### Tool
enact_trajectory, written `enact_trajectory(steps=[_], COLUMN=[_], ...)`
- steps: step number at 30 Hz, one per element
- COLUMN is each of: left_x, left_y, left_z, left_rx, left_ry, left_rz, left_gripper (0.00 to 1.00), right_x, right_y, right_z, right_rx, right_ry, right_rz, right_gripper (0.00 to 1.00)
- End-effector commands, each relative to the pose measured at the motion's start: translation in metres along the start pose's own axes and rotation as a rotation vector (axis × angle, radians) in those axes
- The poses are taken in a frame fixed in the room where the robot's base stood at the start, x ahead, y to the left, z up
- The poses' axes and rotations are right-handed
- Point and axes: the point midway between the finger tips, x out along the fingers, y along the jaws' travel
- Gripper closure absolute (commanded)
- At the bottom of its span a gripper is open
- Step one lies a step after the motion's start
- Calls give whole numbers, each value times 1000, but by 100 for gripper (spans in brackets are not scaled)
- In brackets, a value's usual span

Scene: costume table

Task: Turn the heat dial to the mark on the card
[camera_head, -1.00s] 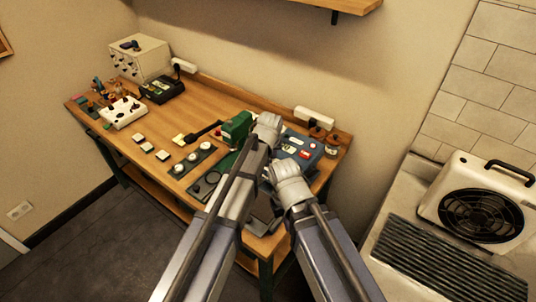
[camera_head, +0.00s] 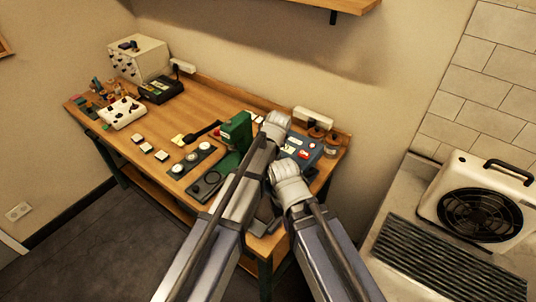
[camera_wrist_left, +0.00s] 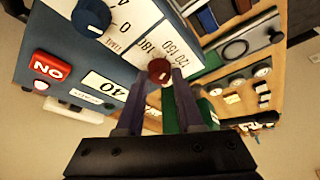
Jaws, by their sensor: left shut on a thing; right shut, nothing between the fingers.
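A blue control box (camera_head: 318,158) stands at the right end of the wooden table. The left wrist view shows its blue face (camera_wrist_left: 50,45) with a white numbered scale (camera_wrist_left: 150,45) and a small dark-red dial (camera_wrist_left: 159,70). My left gripper (camera_wrist_left: 158,82) is closed around this dial, one finger on each side. Its exact pointer setting is too small to read. In the head view my left gripper (camera_head: 276,122) is at the box, its fingertips hidden. My right gripper (camera_head: 284,168) is shut and empty, close in front of the box. I cannot tell which paper is the card.
The box also carries a blue knob (camera_wrist_left: 91,17), a red switch (camera_wrist_left: 52,68) and a label reading 40 (camera_wrist_left: 107,88). A green press (camera_head: 236,130) stands just left of my left arm. Several small pieces lie further left, and the table's back middle is clear.

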Motion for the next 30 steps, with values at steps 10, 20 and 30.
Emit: enact_trajectory(steps=[10, 20, 30], left_x=[0, -1, -25], left_y=[0, 0, -10], left_z=[1, 0, -9], left_rx=[1, 1, 0], left_ry=[-3, -2, -2], left_rz=[0, 0, 0], left_gripper=[38, 34, 34], right_x=[0, -1, -26], right_y=[0, 0, 2], right_z=[0, 0, 2], right_rx=[0, 0, 5], right_ry=[0, 0, 0], right_rz=[0, 0, -1], right_gripper=[100, 100, 100])
